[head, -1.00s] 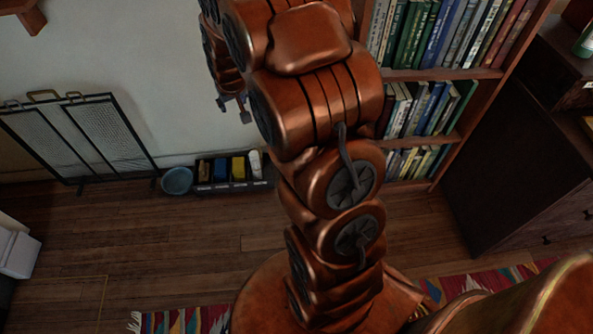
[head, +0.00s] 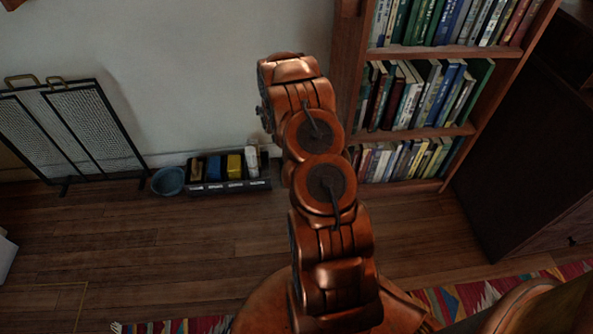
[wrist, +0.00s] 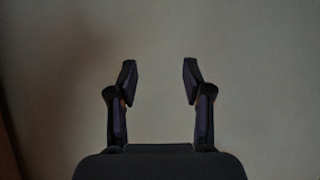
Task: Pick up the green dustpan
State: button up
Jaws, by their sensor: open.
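I cannot make out a green dustpan in either view. My gripper (wrist: 160,80) is open and empty in the wrist view, its two fingers apart in front of a plain pale wall. In the head view my raised copper arm stands in the middle, and its gripper end is mostly hidden behind the arm.
A black box (head: 231,185) of coloured items and a blue bucket (head: 168,181) stand at the wall. A mesh screen (head: 70,130) is left. A bookshelf (head: 420,132) and dark cabinet (head: 520,150) are right. Floor (head: 130,245) is clear; a rug (head: 470,297) lies in front.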

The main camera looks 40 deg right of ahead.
jog(key=s+d+f+m+t+h+b, duration=0.1)
jog(key=s+d+f+h+b, duration=0.2)
jog(key=f, duration=0.6)
jog(key=s+d+f+m+t+b, duration=0.1)
jog(key=s+d+f+b, duration=0.25)
jog(key=f, duration=0.45)
jog(key=s+d+f+t+h+b, duration=0.2)
jog(key=d+f+b, duration=0.15)
jog(key=f, duration=0.55)
jog(key=a+b+x, duration=0.1)
jog(key=b+x, duration=0.3)
jog(key=x, duration=0.3)
jog(key=shift+w+r+b, duration=0.2)
jog(key=shift+w+b, duration=0.1)
jog(key=shift+w, duration=0.1)
jog(key=shift+d, duration=0.1)
jog(key=shift+c, duration=0.2)
grip_shut()
